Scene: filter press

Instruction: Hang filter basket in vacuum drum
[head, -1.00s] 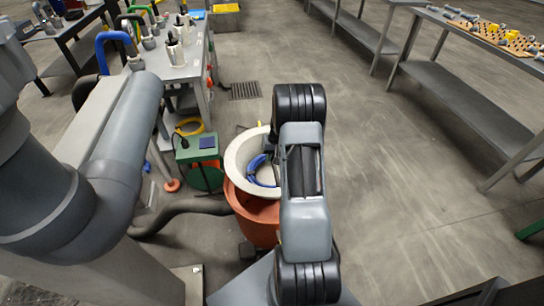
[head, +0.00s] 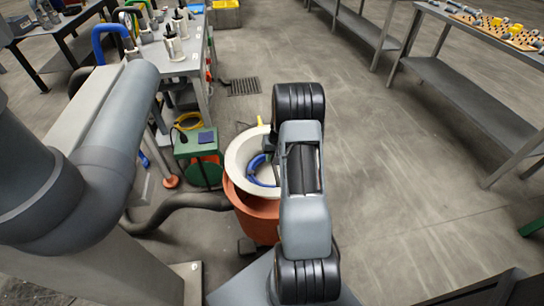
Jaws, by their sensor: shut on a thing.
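The filter basket (head: 235,162) is a pale round basket with a wide rim, left of my forearm. It overlaps the mouth of the orange drum (head: 258,226). I cannot tell how deep it sits or whether its rim touches the drum. A blue curved piece (head: 255,163) shows inside the basket. My gripper (head: 270,146) shows only as a dark part at the basket's far right side. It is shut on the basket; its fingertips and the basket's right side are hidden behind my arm.
A green box (head: 195,145) stands left of the drum, with a dark hose (head: 180,202) on the floor nearby. A large grey pipe (head: 115,125) fills the left. A bench with tools (head: 178,62) stands behind. The floor right of my arm is clear.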

